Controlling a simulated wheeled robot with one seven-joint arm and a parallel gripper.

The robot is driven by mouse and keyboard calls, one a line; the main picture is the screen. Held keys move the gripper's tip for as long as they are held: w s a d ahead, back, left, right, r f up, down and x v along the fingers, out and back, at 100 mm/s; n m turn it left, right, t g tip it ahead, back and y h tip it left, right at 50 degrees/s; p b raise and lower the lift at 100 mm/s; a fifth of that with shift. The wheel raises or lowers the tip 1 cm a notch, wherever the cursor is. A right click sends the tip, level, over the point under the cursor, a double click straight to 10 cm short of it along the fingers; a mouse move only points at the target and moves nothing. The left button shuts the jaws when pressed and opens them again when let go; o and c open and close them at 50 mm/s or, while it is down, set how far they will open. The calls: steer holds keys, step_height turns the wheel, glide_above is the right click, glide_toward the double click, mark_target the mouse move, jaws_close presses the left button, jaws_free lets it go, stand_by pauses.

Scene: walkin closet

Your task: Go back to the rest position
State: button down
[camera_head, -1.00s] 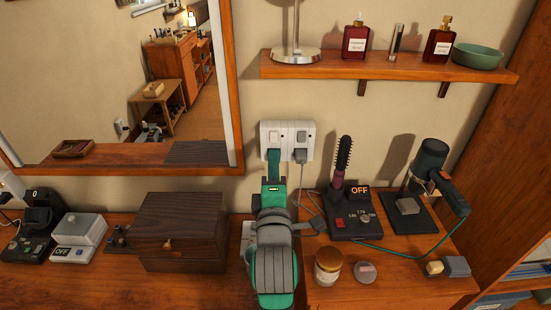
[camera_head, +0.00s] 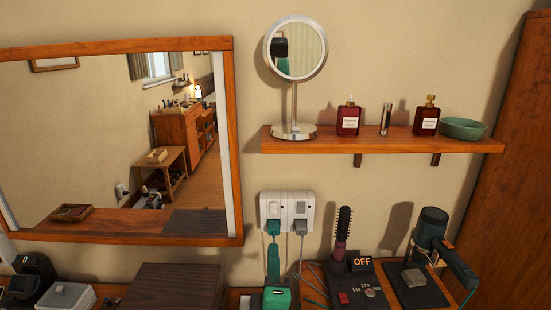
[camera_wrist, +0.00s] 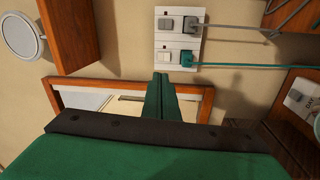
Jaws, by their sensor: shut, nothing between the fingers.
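My gripper (camera_head: 273,250) is low in the middle of the head view, in front of the wall just below the white outlet panel (camera_head: 287,210). Its green fingers are together and empty. They also show in the wrist view (camera_wrist: 161,78), pointing at the wall and apart from the outlet panel (camera_wrist: 179,38). A green plug (camera_head: 273,228) and a grey plug (camera_head: 300,227) sit in the panel's sockets. The rest of my arm is mostly cut off by the bottom edge of the head view.
A shelf (camera_head: 380,143) holds a round mirror (camera_head: 296,48), bottles and a green bowl (camera_head: 463,128). Below are a wooden box (camera_head: 173,287), a brush (camera_head: 343,230) on its base and a hair dryer (camera_head: 434,230). A large framed mirror (camera_head: 120,140) hangs left.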

steer(key=s+f+m+g, duration=0.1)
steer(key=s+f+m, duration=0.3)
steer(key=s+f, duration=0.55)
steer(key=s+f+m+g, duration=0.1)
steer(key=s+f+m, duration=0.45)
steer(key=f, duration=0.65)
steer(key=s+f+m+g, duration=0.1)
steer(key=s+f+m, duration=0.2)
steer(key=s, duration=0.9)
steer(key=s+f+m, duration=0.3)
steer(key=s+m, duration=0.1)
steer(key=s, duration=0.9)
steer(key=shift+s+d+f+g, duration=0.25)
steer(key=shift+d+f+g, duration=0.05)
steer(key=shift+f+g, duration=0.1)
